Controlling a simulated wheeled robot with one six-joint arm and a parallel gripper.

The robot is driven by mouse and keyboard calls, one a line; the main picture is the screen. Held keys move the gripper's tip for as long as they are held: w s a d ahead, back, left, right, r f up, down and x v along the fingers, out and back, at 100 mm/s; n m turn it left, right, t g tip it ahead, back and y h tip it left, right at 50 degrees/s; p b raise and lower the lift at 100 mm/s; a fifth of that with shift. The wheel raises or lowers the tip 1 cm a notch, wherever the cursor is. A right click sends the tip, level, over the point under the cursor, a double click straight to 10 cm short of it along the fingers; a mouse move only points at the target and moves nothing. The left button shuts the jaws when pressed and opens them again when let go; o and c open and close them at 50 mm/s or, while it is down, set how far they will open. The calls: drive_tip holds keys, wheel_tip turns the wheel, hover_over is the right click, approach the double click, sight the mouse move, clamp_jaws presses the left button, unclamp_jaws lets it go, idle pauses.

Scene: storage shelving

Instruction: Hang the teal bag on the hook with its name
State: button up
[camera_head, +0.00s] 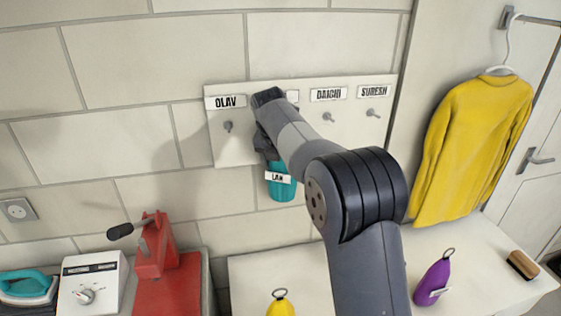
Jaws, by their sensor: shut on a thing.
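The teal bag (283,192) hangs below my gripper (268,152), in front of the lower edge of the hook board (234,157). It carries a white tag (280,177) that seems to read "LAN" or "LAM". My gripper is shut on the bag's top, which the gripper hides. On the board, labels read "OLAV" (225,102), "DAICHI" (327,94) and "SURESH" (374,91). Another label (292,95) is mostly covered by my arm, and the hook below it is hidden. The hooks under OLAV (228,126), DAICHI (328,117) and SURESH (373,113) are empty.
A yellow bag (280,304) and a purple bag (434,280) stand on the white table (480,262) with a brush (522,265). A yellow garment (472,145) hangs at the right. A red press (160,265), white device (92,283) and teal iron (27,287) are at lower left.

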drive_tip(key=o, duration=1.8)
drive_tip(key=shift+r, duration=0.1)
drive_tip(key=shift+c, duration=0.2)
drive_tip(key=d+v, duration=0.1)
drive_tip(key=v, duration=0.9)
drive_tip(key=shift+s+a+r+b, duration=0.25)
drive_tip(key=shift+a+r+b, duration=0.1)
drive_tip(key=shift+b, duration=0.1)
drive_tip(key=shift+f, duration=0.1)
drive_tip(key=a+x, duration=0.1)
drive_tip(key=x, duration=0.8)
drive_tip(key=shift+w+d+f+p, duration=0.2)
drive_tip(key=shift+d+f+p, duration=0.15)
drive_tip(key=shift+f+p, duration=0.05)
drive_tip(key=shift+r, duration=0.1)
